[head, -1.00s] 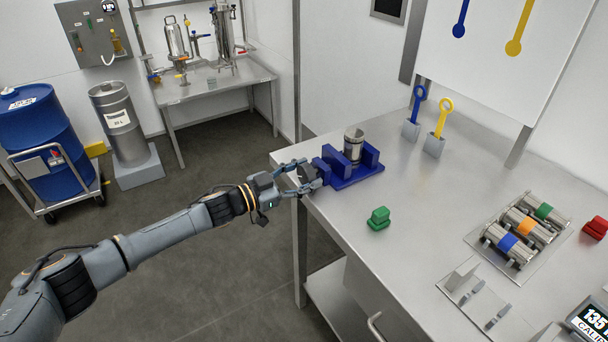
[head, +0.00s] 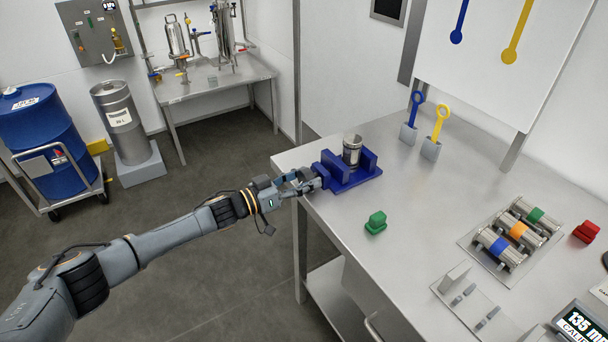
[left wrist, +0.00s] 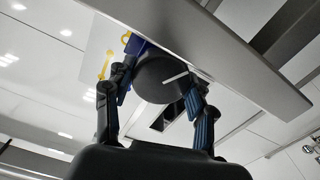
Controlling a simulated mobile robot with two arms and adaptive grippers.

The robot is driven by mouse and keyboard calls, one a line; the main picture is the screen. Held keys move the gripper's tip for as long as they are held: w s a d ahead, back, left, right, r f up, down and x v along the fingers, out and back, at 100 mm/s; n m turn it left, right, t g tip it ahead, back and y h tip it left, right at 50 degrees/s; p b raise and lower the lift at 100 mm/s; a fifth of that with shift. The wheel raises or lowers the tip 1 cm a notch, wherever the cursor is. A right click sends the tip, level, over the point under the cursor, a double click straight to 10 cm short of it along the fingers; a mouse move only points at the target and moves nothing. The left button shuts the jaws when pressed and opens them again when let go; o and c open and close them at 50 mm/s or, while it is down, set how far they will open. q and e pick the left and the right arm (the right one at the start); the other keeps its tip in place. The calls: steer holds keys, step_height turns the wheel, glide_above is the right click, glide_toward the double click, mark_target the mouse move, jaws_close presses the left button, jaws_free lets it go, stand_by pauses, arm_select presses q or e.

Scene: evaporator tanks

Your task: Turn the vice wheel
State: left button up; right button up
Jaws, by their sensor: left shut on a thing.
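The blue vice (head: 352,180) stands at the near left corner of the steel table. A metal cylinder (head: 352,148) stands upright between its jaws; I cannot tell whether both jaws touch it. My left gripper (head: 307,182) is at the vice's left end, at the table edge, shut on the vice wheel. In the left wrist view the dark round wheel (left wrist: 160,80) with a pale bar sits between the two fingers of the left gripper (left wrist: 160,90). In the head view the fingers mostly hide the wheel. My right gripper is not in view.
A green block (head: 376,222) lies on the table near the vice. Blue (head: 413,115) and yellow (head: 436,130) ring-topped tools stand in holders behind. A rack of banded cylinders (head: 515,235) and a red block (head: 586,232) are at the right. The table's middle is clear.

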arm_select(q)
steer(key=shift+n, duration=0.9)
steer(key=shift+p, duration=0.3)
steer(key=o, duration=1.2)
steer(key=shift+c, duration=0.2)
steer(key=shift+s+a+f, duration=0.1)
steer(key=shift+s+a, duration=0.1)
steer(key=shift+a, duration=0.25)
steer(key=v, duration=1.1)
